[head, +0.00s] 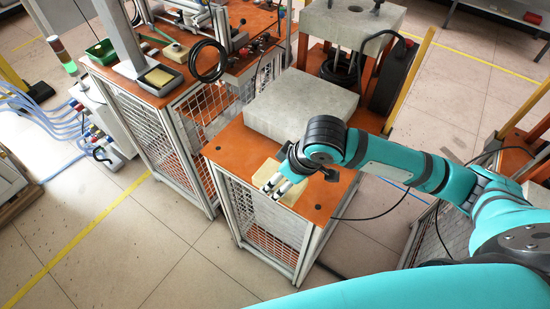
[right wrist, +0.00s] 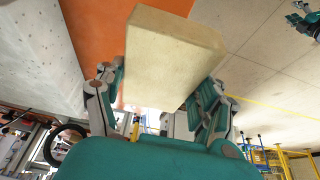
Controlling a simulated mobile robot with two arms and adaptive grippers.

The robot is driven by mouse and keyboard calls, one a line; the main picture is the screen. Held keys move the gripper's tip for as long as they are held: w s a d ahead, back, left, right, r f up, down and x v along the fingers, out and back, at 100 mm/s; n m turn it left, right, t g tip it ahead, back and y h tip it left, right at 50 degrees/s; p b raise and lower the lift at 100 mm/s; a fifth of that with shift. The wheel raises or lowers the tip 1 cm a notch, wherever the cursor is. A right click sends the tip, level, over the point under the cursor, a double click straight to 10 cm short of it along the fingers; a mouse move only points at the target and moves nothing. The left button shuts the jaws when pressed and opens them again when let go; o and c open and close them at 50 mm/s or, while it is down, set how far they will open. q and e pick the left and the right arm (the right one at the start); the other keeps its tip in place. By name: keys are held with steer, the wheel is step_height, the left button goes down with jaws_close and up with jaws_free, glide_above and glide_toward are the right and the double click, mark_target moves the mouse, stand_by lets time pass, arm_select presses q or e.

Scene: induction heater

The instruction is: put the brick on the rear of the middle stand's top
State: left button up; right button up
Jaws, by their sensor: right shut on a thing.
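The brick (head: 293,192) is a pale yellow block over the front part of the orange-topped middle stand (head: 225,152) in the head view. My right gripper (head: 275,184) is shut on it. In the right wrist view the brick (right wrist: 168,62) sits between the two fingers, which press its sides, with its far end sticking out past them. I cannot tell whether the brick touches the stand's top. The fingers and wrist hide part of it in the head view.
A big grey slab (head: 302,104) covers the middle of the stand's top, just behind my right gripper. Behind it stand another grey block (head: 352,22) and a dark box (head: 394,78). A bench with equipment (head: 150,92) is close on the left. Floor in front is clear.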

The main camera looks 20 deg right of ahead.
steer(key=w, duration=0.6)
steer(key=w+p, duration=0.1)
steer(key=w, duration=0.1)
steer(key=shift+w+d+f, duration=0.35)
steer(key=shift+w+d, duration=0.05)
steer(key=shift+w+f, duration=0.15)
steer(key=shift+f+p, duration=0.45)
steer(key=shift+f, duration=1.2)
steer(key=o, duration=1.4)
steer(key=shift+f, duration=0.15)
steer(key=v, duration=1.2)
steer(key=shift+b, duration=0.35)
